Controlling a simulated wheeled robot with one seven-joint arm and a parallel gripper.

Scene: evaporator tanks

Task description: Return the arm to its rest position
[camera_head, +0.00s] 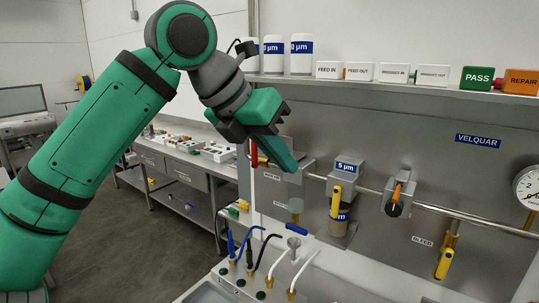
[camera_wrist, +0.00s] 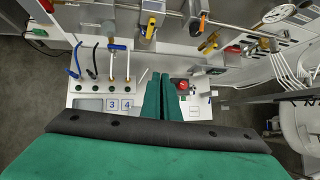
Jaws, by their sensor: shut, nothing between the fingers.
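My green arm rises from the lower left in the head view and bends at a dark elbow near the top. My gripper (camera_head: 290,164) points down and to the right in front of the steel panel, with its green fingers together and nothing between them. In the wrist view the two green fingers of my gripper (camera_wrist: 161,78) lie side by side over the white bench. The fingers overlap part of the panel in the head view; I cannot tell whether they touch it.
The steel panel (camera_head: 350,125) carries a pipe with a 5 µm filter (camera_head: 345,180), an orange-handled valve (camera_head: 398,195) and a gauge (camera_head: 529,187). A shelf above holds labelled blocks and white canisters. Blue, black and white hoses (camera_head: 268,250) stand below. A workbench (camera_head: 180,160) is behind.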

